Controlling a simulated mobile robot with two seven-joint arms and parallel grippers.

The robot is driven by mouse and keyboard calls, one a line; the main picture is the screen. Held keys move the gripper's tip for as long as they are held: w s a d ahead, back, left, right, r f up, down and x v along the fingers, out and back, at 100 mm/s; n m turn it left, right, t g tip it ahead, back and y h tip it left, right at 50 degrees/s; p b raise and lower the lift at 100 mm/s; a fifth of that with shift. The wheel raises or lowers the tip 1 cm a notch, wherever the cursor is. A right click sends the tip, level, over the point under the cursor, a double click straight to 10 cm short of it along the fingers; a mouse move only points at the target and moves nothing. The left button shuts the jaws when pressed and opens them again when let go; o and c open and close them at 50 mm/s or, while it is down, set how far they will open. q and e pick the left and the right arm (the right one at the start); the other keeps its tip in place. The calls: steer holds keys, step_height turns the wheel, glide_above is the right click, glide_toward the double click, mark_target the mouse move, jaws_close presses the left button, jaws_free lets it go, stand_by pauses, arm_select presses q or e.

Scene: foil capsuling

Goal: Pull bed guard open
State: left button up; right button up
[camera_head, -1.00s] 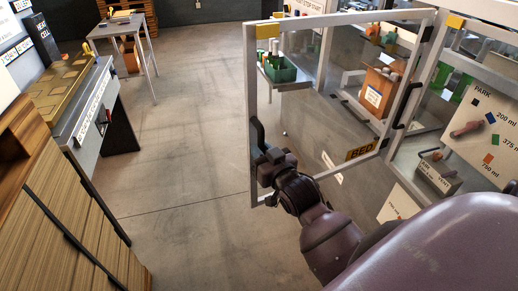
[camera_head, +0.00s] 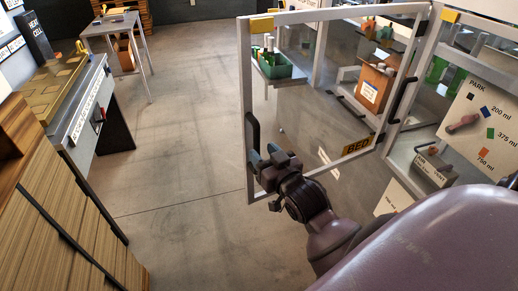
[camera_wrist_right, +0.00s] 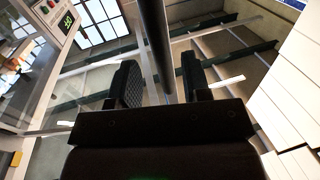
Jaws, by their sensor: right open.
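The bed guard is a clear panel in a grey frame (camera_head: 246,85) with a yellow "BED" label (camera_head: 358,146). It stands swung out from the machine over the floor, with its hinges on the right. Its black upright handle (camera_head: 253,131) is on the left frame bar. My right gripper (camera_head: 263,159) is at the lower end of this handle, its jaws open. In the right wrist view my fingers (camera_wrist_right: 160,85) are apart, and a dark bar (camera_wrist_right: 155,40) runs up between and beyond them. I cannot tell if they touch it. My left gripper is not in view.
A green bin (camera_head: 276,68) of bottles and a cardboard box (camera_head: 375,86) show behind the panel. A "PARK" sign board (camera_head: 485,125) is at right. A workbench (camera_head: 85,105) and wooden cabinet (camera_head: 50,200) stand at left. The floor between (camera_head: 185,130) is clear.

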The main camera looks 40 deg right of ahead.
steer(key=s+b, duration=0.1)
steer(key=s, duration=0.6)
steer(key=shift+s+a, duration=0.25)
steer(key=shift+a, duration=0.15)
steer(key=s+a+f+n+g, duration=0.1)
steer(key=s+f+g, duration=0.2)
steer(key=f, duration=0.9)
steer(key=s+a+f+n+g+y+b, duration=0.1)
steer(key=s+a+f+g, duration=0.1)
steer(key=f, duration=1.1)
steer(key=shift+s+a+f+g+y, duration=0.25)
steer(key=shift+s+g, duration=0.45)
steer(key=shift+s, duration=0.45)
steer(key=shift+s+d, duration=0.1)
steer(key=shift+d, duration=0.1)
